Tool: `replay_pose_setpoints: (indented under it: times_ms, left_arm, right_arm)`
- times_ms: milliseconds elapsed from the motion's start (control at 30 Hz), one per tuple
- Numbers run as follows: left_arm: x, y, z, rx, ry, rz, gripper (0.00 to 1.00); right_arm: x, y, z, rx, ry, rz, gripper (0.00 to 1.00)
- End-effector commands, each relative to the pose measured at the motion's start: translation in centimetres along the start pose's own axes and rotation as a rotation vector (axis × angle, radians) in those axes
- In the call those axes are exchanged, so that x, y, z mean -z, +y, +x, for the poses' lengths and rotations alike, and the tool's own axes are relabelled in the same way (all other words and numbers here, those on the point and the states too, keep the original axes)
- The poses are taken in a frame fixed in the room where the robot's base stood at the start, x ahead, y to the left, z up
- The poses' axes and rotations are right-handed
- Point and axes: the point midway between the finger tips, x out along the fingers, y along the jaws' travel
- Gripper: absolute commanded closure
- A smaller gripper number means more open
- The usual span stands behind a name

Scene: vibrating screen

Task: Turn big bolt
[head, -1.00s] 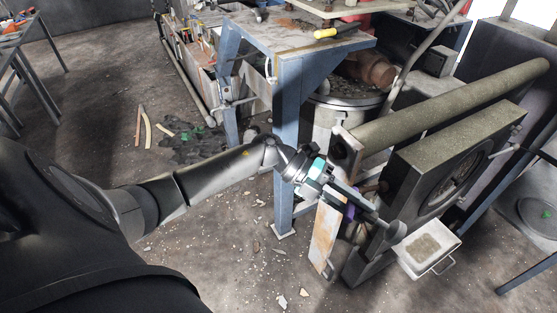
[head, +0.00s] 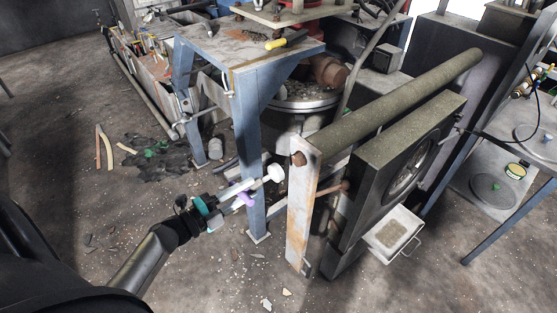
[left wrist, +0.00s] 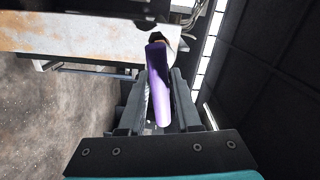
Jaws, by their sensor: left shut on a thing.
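My left gripper (head: 240,192) is in front of the blue table leg, left of the rusty upright plate (head: 302,205). It is shut on a purple-handled tool (head: 244,199), which also shows between the fingers in the left wrist view (left wrist: 159,85). The tool's far end is dark and hard to make out. A rusty bolt end (head: 298,158) sits at the top of the plate. A longer rusty bolt (head: 333,190) sticks out lower down. I cannot tell which is the big bolt. My right gripper is out of view.
The blue-legged table (head: 248,150) stands just behind my left gripper, with a yellow-handled tool (head: 286,40) on top. The dark screen machine (head: 400,165) is to the right, with a small metal tray (head: 395,235) low at its front. Floor at lower left is mostly clear.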

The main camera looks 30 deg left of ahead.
Motion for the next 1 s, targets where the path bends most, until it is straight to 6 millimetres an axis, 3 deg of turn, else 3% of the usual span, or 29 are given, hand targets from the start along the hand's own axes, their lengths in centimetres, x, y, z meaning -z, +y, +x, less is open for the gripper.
replay_pose_setpoints:
  times_ms: [367, 1000]
  left_arm:
    - [0.0, -0.1, 0.3, 0.001, 0.003, 0.001, 1.0]
    - [0.1, -0.1, 4.4, 0.001, 0.004, 0.001, 1.0]
  right_arm:
    - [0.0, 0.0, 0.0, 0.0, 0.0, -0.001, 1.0]
    - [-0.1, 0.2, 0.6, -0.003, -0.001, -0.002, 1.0]
